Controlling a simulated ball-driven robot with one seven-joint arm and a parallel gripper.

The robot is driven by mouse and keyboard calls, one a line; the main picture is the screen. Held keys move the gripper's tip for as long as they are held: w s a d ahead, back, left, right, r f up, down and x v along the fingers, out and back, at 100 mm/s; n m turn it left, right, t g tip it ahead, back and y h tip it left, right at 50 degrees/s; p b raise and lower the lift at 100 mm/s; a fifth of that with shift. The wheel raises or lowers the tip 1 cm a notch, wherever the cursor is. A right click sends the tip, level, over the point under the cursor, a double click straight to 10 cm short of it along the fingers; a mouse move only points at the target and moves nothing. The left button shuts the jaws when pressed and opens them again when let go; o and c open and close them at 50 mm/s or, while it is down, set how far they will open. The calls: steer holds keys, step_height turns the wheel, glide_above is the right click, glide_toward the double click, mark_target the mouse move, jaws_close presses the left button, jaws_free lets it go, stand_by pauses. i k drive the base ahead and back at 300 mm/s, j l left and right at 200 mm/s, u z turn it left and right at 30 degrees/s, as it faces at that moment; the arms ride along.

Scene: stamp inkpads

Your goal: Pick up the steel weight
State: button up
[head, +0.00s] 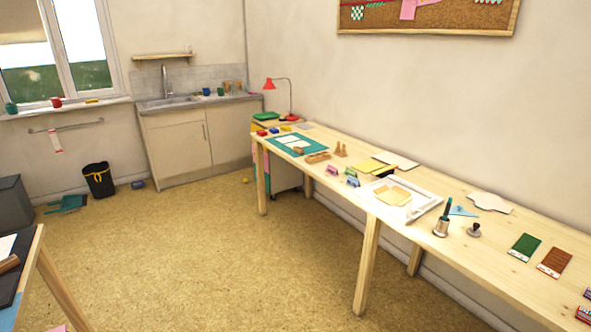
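A small dark grey metal piece with a round base and a knob on top, which looks like the steel weight (474,231), stands upright on the long wooden table (500,257). It is just right of a metal cup (440,228) with a dark green-handled tool in it. My gripper is not in the head view.
Left of the cup lies a white tray (425,211) with a tan sheet. A blue piece (461,211) and a white paper (489,202) lie behind the weight. Green (525,245) and brown (555,261) cards lie to its right. Open floor (240,260) lies left of the table.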

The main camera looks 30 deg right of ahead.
mark_target(474, 231)
steer(key=i+j+z, duration=0.3)
steer(key=j+z, duration=0.1)
steer(key=z, duration=0.2)
steer(key=j+z, duration=0.25)
steer(key=z, duration=0.15)
steer(key=k+j+z, duration=0.1)
steer(key=j+z, duration=0.35)
steer(key=z, duration=0.3)
steer(key=i+j, duration=0.15)
steer(key=j, duration=0.2)
steer(key=i+j+z, duration=0.15)
steer(key=j, duration=0.2)
steer(key=i+j, duration=0.15)
steer(key=j, duration=0.2)
steer(key=i+j+z, duration=0.1)
steer(key=j, duration=0.3)
steer(key=i+j, duration=0.15)
steer(key=j, duration=0.2)
steer(key=z, duration=0.05)
